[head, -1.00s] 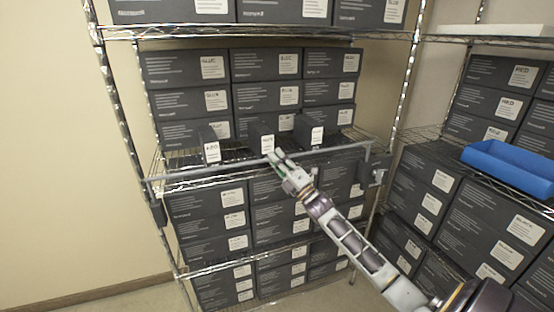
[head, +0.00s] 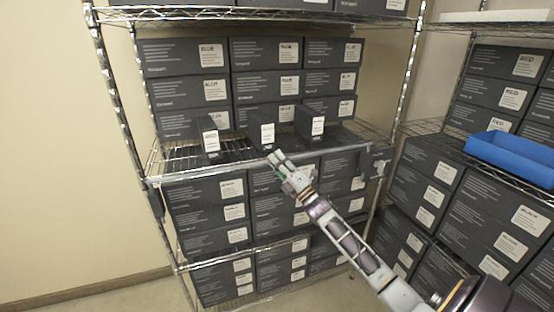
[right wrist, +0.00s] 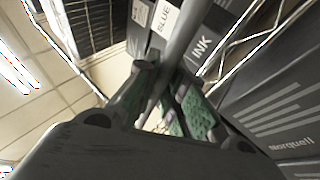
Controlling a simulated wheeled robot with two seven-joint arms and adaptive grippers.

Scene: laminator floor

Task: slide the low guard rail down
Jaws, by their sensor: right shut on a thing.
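The low guard rail (head: 225,171) is a thin grey bar across the front of the middle shelf. It lies close along the shelf's front edge, below the labels of the small dark boxes behind it. A dark bracket (head: 376,162) stands at its right end. My right gripper (head: 275,158) reaches up from the lower right and is shut on the rail near its middle. In the right wrist view the rail (right wrist: 185,38) passes between the green-padded fingers (right wrist: 172,103), which hide part of it. My left gripper is not in view.
Three narrow boxes (head: 262,131) stand just behind the rail, with stacked dark boxes (head: 185,92) behind them. More boxes (head: 205,213) fill the shelf below. A blue bin (head: 510,153) sits on the right-hand rack. Open floor and a bare wall lie left.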

